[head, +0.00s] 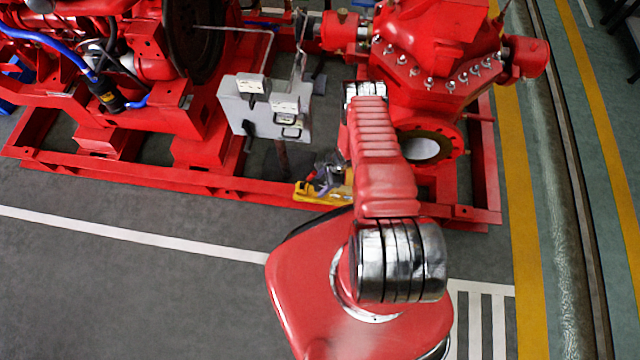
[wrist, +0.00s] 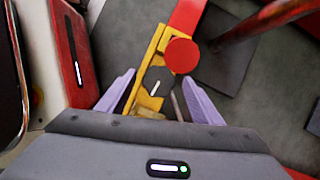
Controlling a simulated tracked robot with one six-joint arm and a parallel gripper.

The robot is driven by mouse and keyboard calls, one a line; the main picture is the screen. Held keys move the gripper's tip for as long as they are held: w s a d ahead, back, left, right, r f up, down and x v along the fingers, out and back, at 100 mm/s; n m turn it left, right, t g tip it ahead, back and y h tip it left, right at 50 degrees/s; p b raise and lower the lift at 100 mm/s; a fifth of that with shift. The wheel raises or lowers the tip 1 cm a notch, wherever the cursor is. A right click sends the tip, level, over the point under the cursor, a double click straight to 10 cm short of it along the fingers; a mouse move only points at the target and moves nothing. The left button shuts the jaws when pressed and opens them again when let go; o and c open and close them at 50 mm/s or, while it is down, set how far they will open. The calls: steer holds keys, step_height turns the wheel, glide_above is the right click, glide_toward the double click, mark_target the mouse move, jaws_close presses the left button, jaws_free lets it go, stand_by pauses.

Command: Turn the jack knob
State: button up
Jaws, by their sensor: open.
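In the wrist view, a dark grey knob (wrist: 156,82) with a white line on its face sits on a yellow bracket (wrist: 151,47). A round red disc (wrist: 181,55) lies just beyond and right of it. My gripper (wrist: 158,79) is open, its two purple fingers on either side of the dark knob with gaps to both. I cannot tell their height relative to it. In the head view, my gripper (head: 323,178) is small and partly hidden by my arm, over the yellow bracket (head: 313,193) by the red base frame. The knob cannot be made out there.
A pale control panel (head: 262,110) stands left of my gripper, and the red pump (head: 440,60) to the right. A reddish rod (wrist: 262,22) crosses the wrist view's upper right. Grey floor in front is clear.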

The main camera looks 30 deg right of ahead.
steer(key=shift+c, duration=0.3)
steer(key=c, duration=1)
steer(key=shift+o, duration=0.2)
steer(key=shift+w+r+m+t+h, duration=0.1)
steer(key=shift+m+t+h, duration=0.25)
steer(key=shift+m, duration=0.8)
steer(key=shift+w+r+m+t+h, duration=0.15)
steer(key=shift+m+t, duration=0.4)
steer(key=shift+m, duration=0.6)
steer(key=shift+s+f, duration=0.1)
steer(key=o, duration=1)
steer(key=shift+s+f, duration=0.1)
steer(key=shift+s, duration=0.1)
